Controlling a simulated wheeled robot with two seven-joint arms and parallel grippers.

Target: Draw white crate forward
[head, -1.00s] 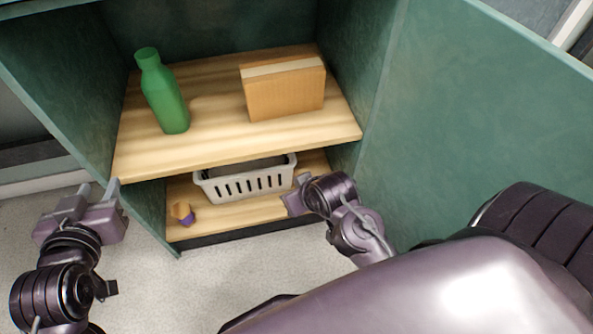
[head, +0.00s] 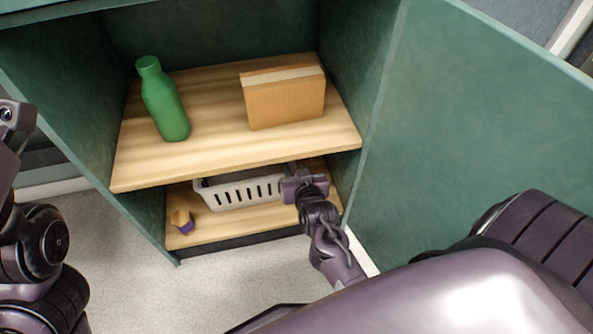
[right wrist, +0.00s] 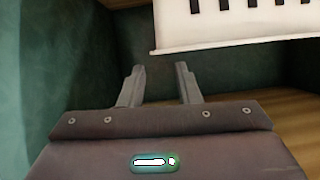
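The white crate (head: 240,192), a slotted plastic basket, stands on the lower shelf of the cabinet. My right gripper (head: 296,170) is at the crate's right end and hides that end in the head view. In the right wrist view, the right gripper's two fingers (right wrist: 159,78) are spread with nothing between them. The crate's pale slotted wall (right wrist: 235,25) shows there at the upper right, beyond and to the right of the fingertips. Part of my left arm shows at the left edge of the head view, but its gripper fingers are out of frame.
A small purple-and-orange object (head: 182,220) lies on the lower shelf (head: 215,230), left of the crate. The upper shelf (head: 215,120) above holds a green bottle (head: 166,100) and a tan box (head: 285,100). Green cabinet walls (head: 345,75) stand on both sides.

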